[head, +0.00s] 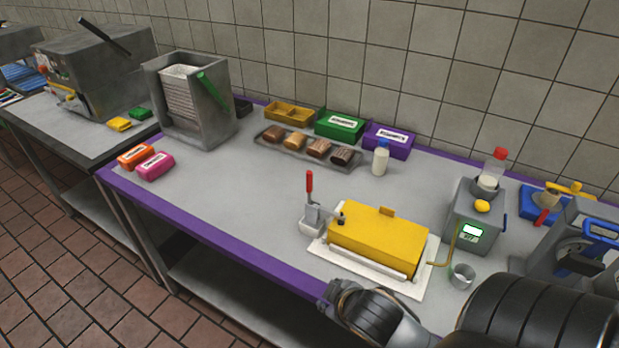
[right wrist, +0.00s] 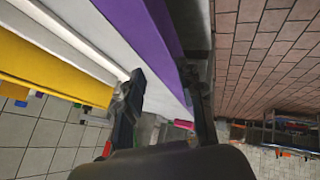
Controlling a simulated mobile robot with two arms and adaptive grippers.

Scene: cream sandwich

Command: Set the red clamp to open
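The red clamp (head: 309,187) stands at the left end of the yellow press box (head: 378,240). Its red handle points straight up, and its metal arm reaches right to a black tip at the box's edge. I cannot tell whether that tip presses on the box. My right arm comes in from the bottom right in the head view, its wrist near the table's front edge, below the box. In the right wrist view my right gripper (right wrist: 164,100) is open and empty, its dark fingers apart beside the yellow box (right wrist: 50,70). My left gripper is not in view.
The box sits on a white base (head: 325,256). To its right are a grey dispenser (head: 470,222) and a small metal cup (head: 461,276). A bread tray (head: 268,136) and a white bottle (head: 380,162) stand behind.

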